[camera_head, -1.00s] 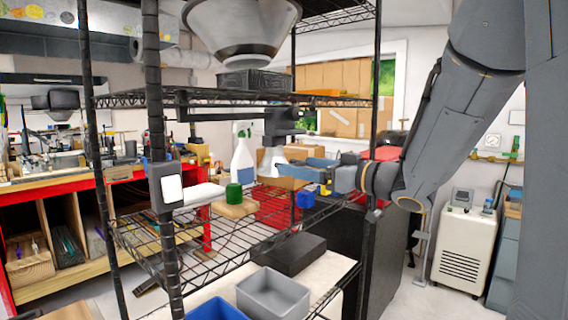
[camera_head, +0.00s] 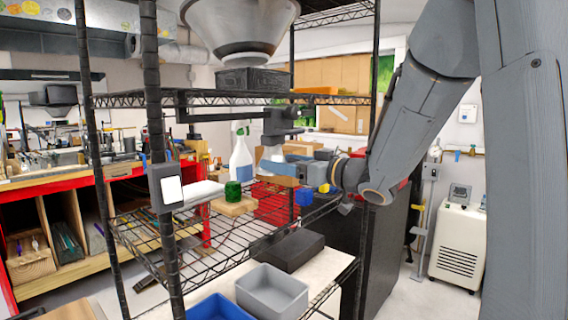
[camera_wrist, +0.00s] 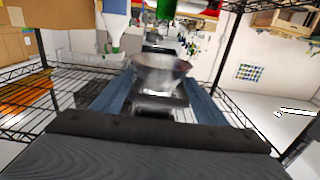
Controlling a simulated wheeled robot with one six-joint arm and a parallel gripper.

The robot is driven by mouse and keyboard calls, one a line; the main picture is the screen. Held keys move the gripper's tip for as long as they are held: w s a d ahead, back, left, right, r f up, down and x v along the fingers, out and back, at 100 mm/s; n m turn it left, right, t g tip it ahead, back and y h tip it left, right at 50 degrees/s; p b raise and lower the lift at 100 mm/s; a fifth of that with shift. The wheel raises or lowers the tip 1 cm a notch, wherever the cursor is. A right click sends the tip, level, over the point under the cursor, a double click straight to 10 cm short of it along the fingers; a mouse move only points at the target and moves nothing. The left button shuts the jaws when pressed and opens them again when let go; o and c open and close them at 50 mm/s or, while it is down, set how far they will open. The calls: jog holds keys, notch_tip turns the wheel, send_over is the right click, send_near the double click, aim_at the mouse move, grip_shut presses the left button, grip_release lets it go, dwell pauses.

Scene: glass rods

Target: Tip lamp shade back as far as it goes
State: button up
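The lamp shade (camera_head: 273,151) is a small pale cone, wide end down, hanging under a dark joint on the black lamp arm (camera_head: 228,98). In the wrist view the shade (camera_wrist: 160,70) looks shiny and inverted, with its rim toward the top. My gripper (camera_head: 282,168) reaches in from the right at shade height. Its two blue fingers (camera_wrist: 157,88) are apart, with the shade between or just beyond their tips. I cannot tell whether either finger touches it. The fingers partly hide the lower shade in the head view.
A spray bottle (camera_head: 241,160) stands left of the shade, with a green cylinder (camera_head: 233,190) on a wooden block nearby. Wire shelf posts (camera_head: 378,60) and the upper shelf (camera_head: 340,98) bound the space.

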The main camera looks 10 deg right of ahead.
jog(key=shift+c, duration=1.3)
